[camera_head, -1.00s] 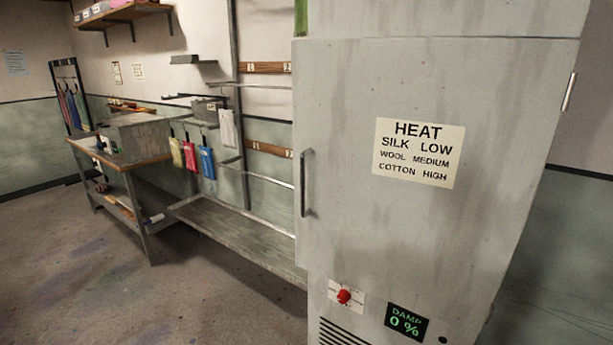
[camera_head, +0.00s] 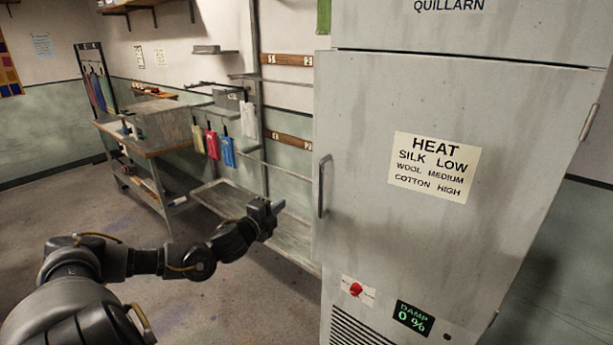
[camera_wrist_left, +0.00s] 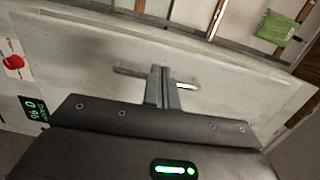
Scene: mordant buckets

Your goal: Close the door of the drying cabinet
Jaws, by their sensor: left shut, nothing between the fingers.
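The drying cabinet's grey door (camera_head: 400,240) fills the right of the head view, with a HEAT label on it. Its left edge juts a little past the cabinet body (camera_head: 450,60), so it looks slightly ajar. The door's upright handle (camera_head: 323,186) is near that left edge. My left gripper (camera_head: 274,207) is shut and empty, left of the handle and apart from it in the head view. In the left wrist view the shut fingers (camera_wrist_left: 161,72) overlap the handle (camera_wrist_left: 185,86); contact cannot be told. My right gripper is out of view.
A red knob (camera_head: 355,289) and a DAMP 0 % display (camera_head: 413,318) sit below the door. A workbench (camera_head: 160,143) is farther left. The floor in front is clear.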

